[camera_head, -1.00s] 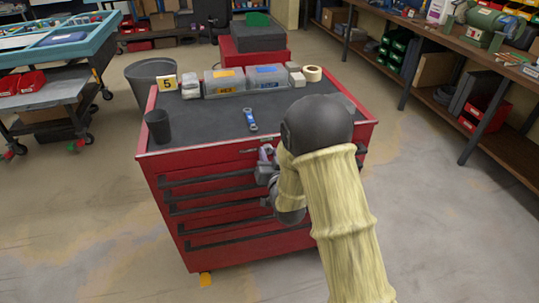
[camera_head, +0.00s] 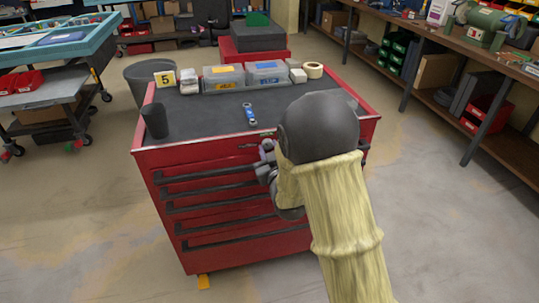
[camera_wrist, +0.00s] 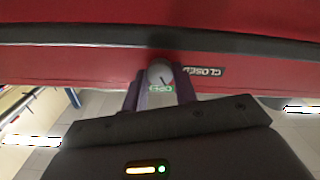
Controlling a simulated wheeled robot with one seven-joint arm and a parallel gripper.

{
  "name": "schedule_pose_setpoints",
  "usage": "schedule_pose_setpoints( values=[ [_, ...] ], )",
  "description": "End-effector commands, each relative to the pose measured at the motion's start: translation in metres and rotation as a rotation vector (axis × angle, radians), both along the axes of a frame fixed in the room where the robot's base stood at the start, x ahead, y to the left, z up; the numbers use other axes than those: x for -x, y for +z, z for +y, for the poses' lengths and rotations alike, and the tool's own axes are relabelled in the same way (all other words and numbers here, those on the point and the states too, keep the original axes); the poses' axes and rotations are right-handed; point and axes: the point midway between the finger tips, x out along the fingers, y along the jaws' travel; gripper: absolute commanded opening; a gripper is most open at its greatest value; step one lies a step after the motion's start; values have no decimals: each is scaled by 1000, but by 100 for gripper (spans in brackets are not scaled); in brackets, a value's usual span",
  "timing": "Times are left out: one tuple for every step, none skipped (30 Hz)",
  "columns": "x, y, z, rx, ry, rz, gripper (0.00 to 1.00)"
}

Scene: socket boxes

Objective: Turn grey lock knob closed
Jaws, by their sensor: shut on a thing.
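The grey lock knob (camera_wrist: 159,73) is round and sits on the red front of the tool cabinet (camera_head: 220,150), under its top edge. In the wrist view a dark pointer line on its face slants toward the lower right. My gripper (camera_wrist: 160,90) is shut on the knob, one finger on each side.
Dark drawer handles (camera_head: 210,191) run across the cabinet front. A workbench (camera_head: 440,40) stands at the right. Floor in front is clear.

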Motion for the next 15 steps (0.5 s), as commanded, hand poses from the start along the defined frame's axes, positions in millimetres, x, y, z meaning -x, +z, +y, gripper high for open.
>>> schedule_pose_setpoints(
  values=[
    [0, -3, 1, 43, 1, -12, 5],
    [1, -3, 1, 71, 2, -20, 5],
    [1, -3, 1, 107, 2, -30, 5],
    [1, -3, 1, 134, 2, -39, 5],
    [0, -3, 1, 162, 1, -47, 5],
    [1, -3, 0, 199, 1, -57, 5],
    [1, -3, 1, 227, 2, -65, 5],
    [1, -3, 1, 254, 3, -71, 5],
    [1, -3, 1, 291, 3, -82, 5],
    [1, -3, 1, 317, 2, -91, 5],
    [1, -3, 1, 345, 2, -99, 5],
    [1, -3, 1, 381, 2, -109, 5],
    [1, -3, 1, 409, 3, -116, 5],
    [1, -3, 1, 437, 3, -124, 5],
    [1, -3, 1, 473, 2, -134, 5]
  ],
)
